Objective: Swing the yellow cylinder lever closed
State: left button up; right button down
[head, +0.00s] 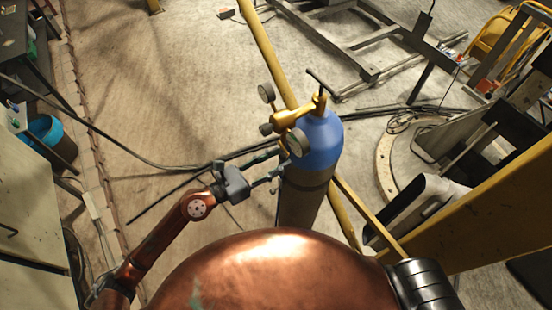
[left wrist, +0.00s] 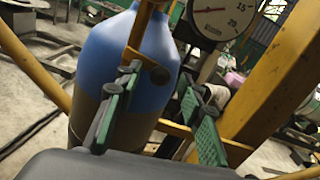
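The cylinder (head: 318,145) stands upright, with a blue top and a greyish-brown lower body; it also fills the left of the left wrist view (left wrist: 105,60). Yellow valve fittings (head: 292,116) with round gauges sit on its top, below a dark T-shaped handle (head: 322,84). My left gripper (head: 275,168) is open beside the cylinder's left side. Its green-padded fingers (left wrist: 158,80) appear either side of the knob, with no grip visible. My right gripper is not in view.
A pressure gauge (left wrist: 223,18) is close above the right finger. Yellow beams (head: 262,45) pass behind the cylinder. Dark cables (head: 150,160) cross the floor. A metal frame (head: 350,40) lies at the back. Open floor (head: 150,90) is to the left.

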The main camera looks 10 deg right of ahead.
pick_arm(q)
grip_shut()
jog(key=shift+r+n+p, duration=0.45)
jog(key=shift+n+p, duration=0.45)
jog(key=shift+p, duration=0.15)
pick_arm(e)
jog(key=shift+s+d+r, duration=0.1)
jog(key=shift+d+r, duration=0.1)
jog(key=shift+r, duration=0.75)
pick_arm(q)
grip_release()
jog(key=shift+f, duration=0.1)
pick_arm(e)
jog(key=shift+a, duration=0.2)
pick_arm(q)
jog(key=shift+s+a, duration=0.1)
jog(key=v, duration=1.2)
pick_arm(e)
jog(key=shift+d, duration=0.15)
